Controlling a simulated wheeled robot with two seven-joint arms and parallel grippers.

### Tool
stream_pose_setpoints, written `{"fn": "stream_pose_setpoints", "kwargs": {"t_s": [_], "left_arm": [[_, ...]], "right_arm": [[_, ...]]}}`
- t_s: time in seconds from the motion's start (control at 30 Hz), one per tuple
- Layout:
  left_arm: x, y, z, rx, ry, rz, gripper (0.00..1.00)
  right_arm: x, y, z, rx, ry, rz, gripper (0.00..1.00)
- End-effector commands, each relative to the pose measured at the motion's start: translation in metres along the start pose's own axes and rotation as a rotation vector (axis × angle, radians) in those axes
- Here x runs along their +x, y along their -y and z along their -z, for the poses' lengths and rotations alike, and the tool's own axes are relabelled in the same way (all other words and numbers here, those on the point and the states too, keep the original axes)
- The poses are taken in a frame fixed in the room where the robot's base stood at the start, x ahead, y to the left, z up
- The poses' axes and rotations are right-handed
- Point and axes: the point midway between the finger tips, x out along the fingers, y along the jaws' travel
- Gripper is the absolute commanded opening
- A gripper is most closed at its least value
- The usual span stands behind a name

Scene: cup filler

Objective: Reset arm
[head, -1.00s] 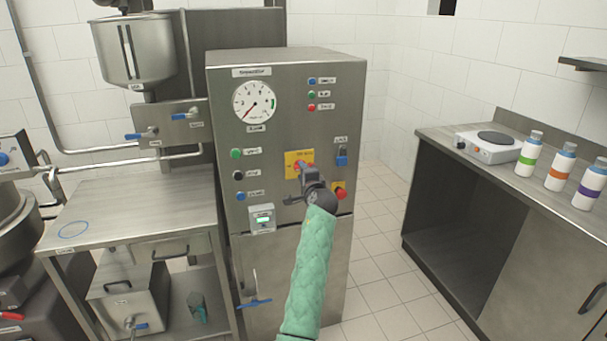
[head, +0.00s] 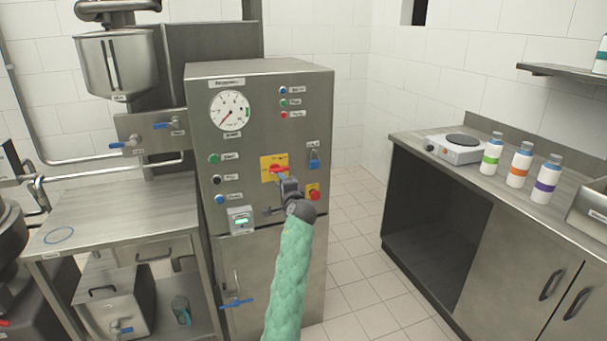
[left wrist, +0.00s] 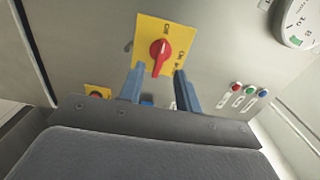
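The left arm, in a padded green sleeve, reaches up to the steel control cabinet (head: 255,105) in the head view. Its gripper (head: 282,178) is just in front of and below the red rotary switch (head: 275,169) on a yellow plate. The red switch (left wrist: 160,50) shows just beyond the fingertips, clear of both. My right gripper is in neither view.
A steel table (head: 110,215) stands left under a hopper (head: 118,64). A counter on the right holds a hot plate (head: 459,147) and bottles (head: 520,165). The tiled floor (head: 352,260) between is clear.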

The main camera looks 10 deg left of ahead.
Motion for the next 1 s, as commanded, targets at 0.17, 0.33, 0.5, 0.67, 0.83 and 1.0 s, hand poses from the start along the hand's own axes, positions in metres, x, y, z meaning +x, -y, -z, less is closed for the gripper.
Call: {"fn": "stream_pose_setpoints", "kwargs": {"t_s": [0.17,0.33,0.5,0.67,0.83,1.0], "left_arm": [[0.0,0.0,0.0,-0.04,0.002,-0.002,0.34],[-0.001,-0.014,-0.008,-0.183,0.05,-0.068,0.34],[-0.009,-0.022,-0.018,-0.429,0.107,-0.186,0.34],[-0.029,-0.009,-0.021,-0.665,0.133,-0.282,0.34],[-0.057,0.014,-0.019,-0.881,0.132,-0.378,0.34],[-0.097,0.019,-0.018,-1.046,0.12,-0.498,0.34]], "right_arm": [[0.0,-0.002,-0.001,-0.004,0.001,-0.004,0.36],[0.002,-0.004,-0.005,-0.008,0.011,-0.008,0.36],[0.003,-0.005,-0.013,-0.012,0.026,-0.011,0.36],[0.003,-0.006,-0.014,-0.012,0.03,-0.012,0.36],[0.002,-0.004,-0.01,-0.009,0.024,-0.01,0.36],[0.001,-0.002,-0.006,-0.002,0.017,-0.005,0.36]]}}
